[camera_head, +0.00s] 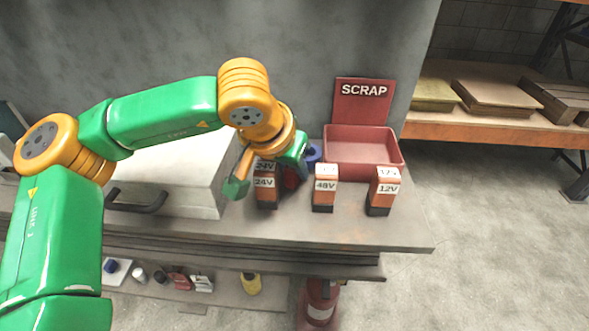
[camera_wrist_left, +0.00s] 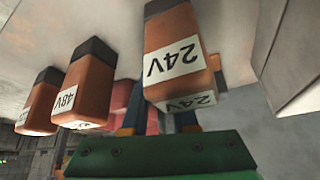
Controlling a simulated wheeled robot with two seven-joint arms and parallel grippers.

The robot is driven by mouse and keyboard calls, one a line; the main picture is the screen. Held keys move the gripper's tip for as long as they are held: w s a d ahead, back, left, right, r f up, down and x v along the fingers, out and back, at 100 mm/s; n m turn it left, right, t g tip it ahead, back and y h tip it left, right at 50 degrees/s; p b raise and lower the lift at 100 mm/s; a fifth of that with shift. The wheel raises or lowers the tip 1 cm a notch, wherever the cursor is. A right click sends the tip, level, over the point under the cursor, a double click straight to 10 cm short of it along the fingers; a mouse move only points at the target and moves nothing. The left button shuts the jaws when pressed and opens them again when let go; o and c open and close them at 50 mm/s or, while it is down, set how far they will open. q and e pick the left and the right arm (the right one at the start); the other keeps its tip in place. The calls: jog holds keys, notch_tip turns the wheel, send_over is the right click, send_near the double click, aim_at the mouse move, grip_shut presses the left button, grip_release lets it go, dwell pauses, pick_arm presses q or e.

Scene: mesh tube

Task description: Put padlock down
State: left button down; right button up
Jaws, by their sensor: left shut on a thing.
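My left gripper (camera_head: 293,155) is low over the bench, behind and beside the 24V block (camera_head: 265,188). A dark red thing (camera_head: 291,178) just below it appears to be the padlock, and the gripper is shut on it. Its outline is mostly hidden, and I cannot tell whether it touches the bench. In the left wrist view the 24V block (camera_wrist_left: 178,55) stands in front of the fingers (camera_wrist_left: 158,122) and covers their grasp. My right gripper is not in view.
The 48V block (camera_head: 325,188) and 12V block (camera_head: 383,190) stand to the right. The red SCRAP bin (camera_head: 363,168) is behind them. A blue round thing (camera_head: 314,154) is close to the gripper. A pale box (camera_head: 165,175) is at left. The bench (camera_head: 350,230) is bare in front.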

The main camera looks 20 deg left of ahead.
pick_arm(q)
jog(key=shift+f, duration=0.1)
jog(key=c, duration=0.7)
grip_release()
